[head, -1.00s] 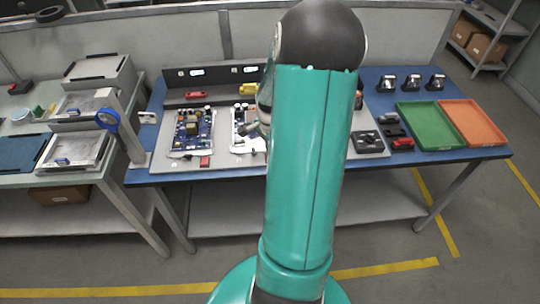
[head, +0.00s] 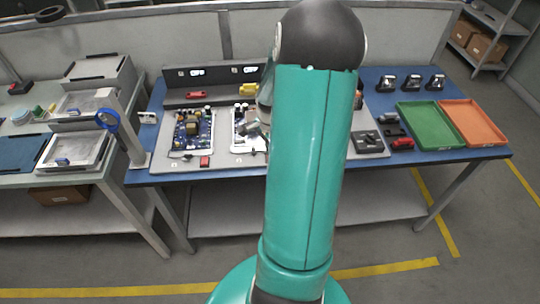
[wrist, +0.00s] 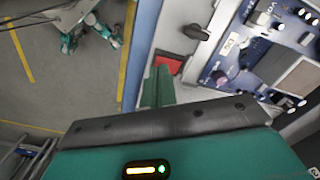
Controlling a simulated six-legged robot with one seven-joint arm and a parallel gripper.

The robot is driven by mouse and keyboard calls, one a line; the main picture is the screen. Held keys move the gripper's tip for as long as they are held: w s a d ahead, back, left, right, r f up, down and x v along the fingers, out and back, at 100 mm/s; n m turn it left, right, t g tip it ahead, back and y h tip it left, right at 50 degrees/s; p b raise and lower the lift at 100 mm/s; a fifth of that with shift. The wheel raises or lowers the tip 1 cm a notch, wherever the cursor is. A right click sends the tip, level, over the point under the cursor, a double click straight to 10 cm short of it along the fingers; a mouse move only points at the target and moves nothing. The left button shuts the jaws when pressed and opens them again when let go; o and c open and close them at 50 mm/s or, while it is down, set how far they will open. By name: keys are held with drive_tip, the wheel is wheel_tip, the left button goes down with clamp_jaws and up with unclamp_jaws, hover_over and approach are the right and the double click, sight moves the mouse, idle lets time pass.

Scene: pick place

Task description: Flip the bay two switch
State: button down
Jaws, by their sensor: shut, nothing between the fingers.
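My gripper (wrist: 157,88) has teal fingers, which are together and empty in the wrist view. Their tips point at a red block (wrist: 168,64) on the grey panel, close to it; I cannot tell whether they touch. A small black switch-like lever (wrist: 196,33) sits beside the red block, near a blue circuit board (wrist: 268,62). In the head view, my arm hides most of the second bay, so only part of its board (head: 239,146) shows. The first bay has a blue board (head: 193,128) and a red block (head: 204,161). I cannot read any bay label.
The blue workbench (head: 455,156) carries a green tray (head: 428,125), an orange tray (head: 474,122) and several dark devices at the right. A red tool (head: 403,144) lies left of the green tray. Another table with trays (head: 75,150) stands at the left.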

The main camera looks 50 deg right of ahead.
drive_tip(key=shift+f, duration=0.9)
idle(0.7)
drive_tip(key=shift+r, duration=3.55)
